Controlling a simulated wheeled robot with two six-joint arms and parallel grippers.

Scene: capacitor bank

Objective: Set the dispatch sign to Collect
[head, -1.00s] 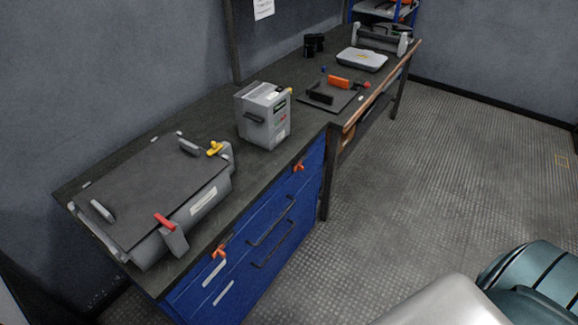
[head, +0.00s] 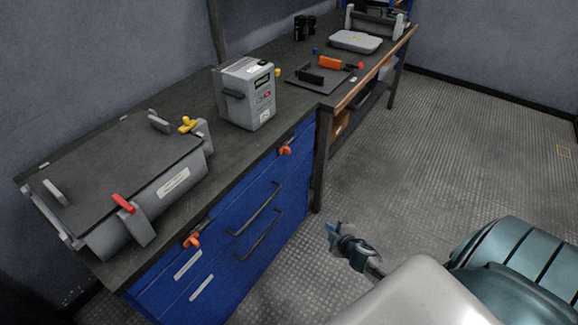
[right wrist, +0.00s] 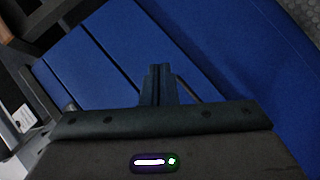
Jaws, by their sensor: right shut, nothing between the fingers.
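I cannot make out a sign reading "Collect" in either view. My right gripper (head: 345,241) shows in the head view over the floor, to the right of the blue drawer cabinet (head: 262,212) and apart from it. Its fingers are shut and empty. They also show together in the right wrist view (right wrist: 158,85), with blue panels behind them. My left gripper is in neither view.
A grey case (head: 110,160) with red and yellow levers lies on the dark bench. Behind it stand a grey box (head: 238,93) with a small display, a dark plate (head: 300,77) with an orange piece, and a pale case (head: 355,41). The floor (head: 460,130) to the right is clear.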

